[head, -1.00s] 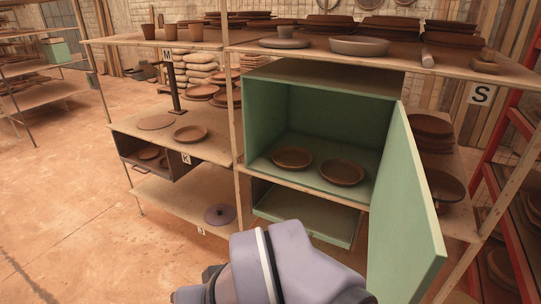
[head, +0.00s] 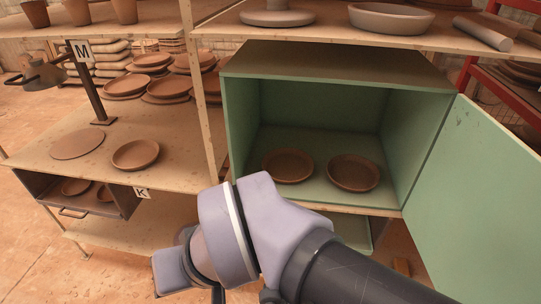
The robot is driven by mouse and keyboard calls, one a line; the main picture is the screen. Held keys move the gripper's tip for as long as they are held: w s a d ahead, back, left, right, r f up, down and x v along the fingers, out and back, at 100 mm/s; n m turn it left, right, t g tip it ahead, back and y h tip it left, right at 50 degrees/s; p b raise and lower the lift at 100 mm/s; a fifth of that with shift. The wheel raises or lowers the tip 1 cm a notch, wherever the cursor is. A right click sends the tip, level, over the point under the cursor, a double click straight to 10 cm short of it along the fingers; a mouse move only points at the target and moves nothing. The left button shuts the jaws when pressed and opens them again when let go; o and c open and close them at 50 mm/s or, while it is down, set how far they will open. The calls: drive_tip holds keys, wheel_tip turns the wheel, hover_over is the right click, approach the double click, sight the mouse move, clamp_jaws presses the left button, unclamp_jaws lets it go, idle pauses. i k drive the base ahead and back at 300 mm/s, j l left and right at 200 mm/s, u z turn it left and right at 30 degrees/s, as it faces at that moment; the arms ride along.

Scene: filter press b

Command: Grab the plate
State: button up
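Several brown clay plates are in view, and I cannot tell which one the task names. Inside the open green cabinet sit a left plate (head: 288,166) and a right plate (head: 353,172), side by side and apart on its floor. Another plate (head: 136,154) lies on the wooden shelf at left, beside a flat round disc (head: 77,144). Two more plates are in the half-open drawer (head: 113,207) below. My arm's purple and dark links cross the lower middle, in front of and below the cabinet. My gripper's fingers do not show.
The green cabinet's door (head: 475,200) stands wide open at right. A wooden upright (head: 206,110) stands left of the cabinet. A dark lamp-like stand (head: 85,85) rises from the left shelf. Grey dishes (head: 391,18) stand on the shelf above. The cabinet's front opening is clear.

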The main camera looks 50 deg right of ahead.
sight(286, 166)
drive_tip(key=i+z, duration=0.2)
drive_tip(key=z, duration=0.25)
drive_tip(key=i+j+z, duration=0.1)
drive_tip(key=z, duration=0.4)
drive_tip(key=i+j+z, duration=0.2)
drive_tip(key=z, duration=0.25)
drive_tip(key=i+j, duration=0.1)
drive_tip(key=i, duration=0.4)
